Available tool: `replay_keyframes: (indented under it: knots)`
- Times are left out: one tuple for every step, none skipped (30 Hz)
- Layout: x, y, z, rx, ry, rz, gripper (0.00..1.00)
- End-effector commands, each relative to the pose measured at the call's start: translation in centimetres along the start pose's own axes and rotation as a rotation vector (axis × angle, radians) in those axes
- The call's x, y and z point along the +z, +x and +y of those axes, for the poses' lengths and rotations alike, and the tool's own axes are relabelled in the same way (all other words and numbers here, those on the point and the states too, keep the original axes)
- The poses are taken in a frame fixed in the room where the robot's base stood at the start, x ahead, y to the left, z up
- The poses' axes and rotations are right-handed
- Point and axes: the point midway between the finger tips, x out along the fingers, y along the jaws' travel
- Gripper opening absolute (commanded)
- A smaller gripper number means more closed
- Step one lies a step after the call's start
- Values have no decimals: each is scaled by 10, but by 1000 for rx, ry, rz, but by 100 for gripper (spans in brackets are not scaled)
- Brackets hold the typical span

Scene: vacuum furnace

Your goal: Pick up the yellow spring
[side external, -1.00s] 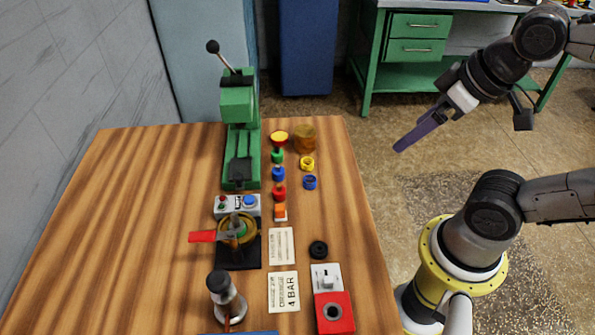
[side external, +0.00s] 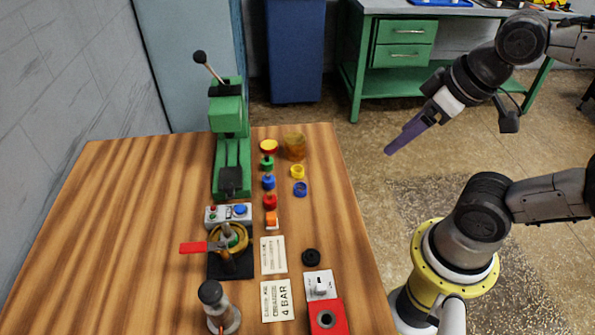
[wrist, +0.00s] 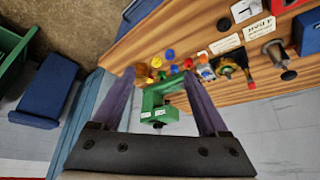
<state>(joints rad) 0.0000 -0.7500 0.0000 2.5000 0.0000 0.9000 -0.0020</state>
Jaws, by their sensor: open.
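A small yellow ring-shaped piece (side external: 298,172), which looks like the yellow spring, sits on the wooden table near its right edge. It is just in front of an amber cylinder (side external: 294,147) and behind a blue ring (side external: 299,188). Its coils are too small to make out. My gripper (side external: 390,151), with long purple fingers, is high to the right of the table, apart from every piece. In the wrist view my gripper (wrist: 158,72) is open with nothing held, and small yellow pieces show far off beyond the fingers; I cannot tell which is the spring.
A green press (side external: 230,140) with a raised lever stands left of the small pieces. A yellow-topped piece (side external: 268,147) and green, blue, red and orange pieces form a row beside it. A red-handled fixture (side external: 230,242) is nearer. The table's left side (side external: 125,220) is clear.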

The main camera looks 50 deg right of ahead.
Motion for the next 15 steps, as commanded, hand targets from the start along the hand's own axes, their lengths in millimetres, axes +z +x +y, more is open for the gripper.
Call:
replay_keyframes:
  knots:
    - [0, 0, 0, 0, -12, 0, 77]
    - [0, 0, 0, 0, -25, 0, 77]
    - [0, 0, 0, 0, -56, -1, 77]
    - [1, 0, 0, 0, -88, -3, 77]
    - [0, -1, 0, 0, -128, -2, 77]
    - [-4, -4, 0, 0, -193, 5, 77]
    - [-8, -7, 0, 2, -250, 13, 77]
    - [-14, -10, 0, 3, -312, 18, 77]
    - [-23, -13, 0, 3, -402, 17, 77]
    - [-31, -13, 0, 3, -472, 10, 77]
    - [-39, -14, 0, 1, -542, 2, 77]
    - [-51, -13, 0, -3, -636, -11, 77]
    - [-60, -11, 1, -8, -706, -25, 77]
    - [-70, -9, 1, -15, -776, -39, 77]
    - [-83, -3, 1, -27, -868, -62, 77]
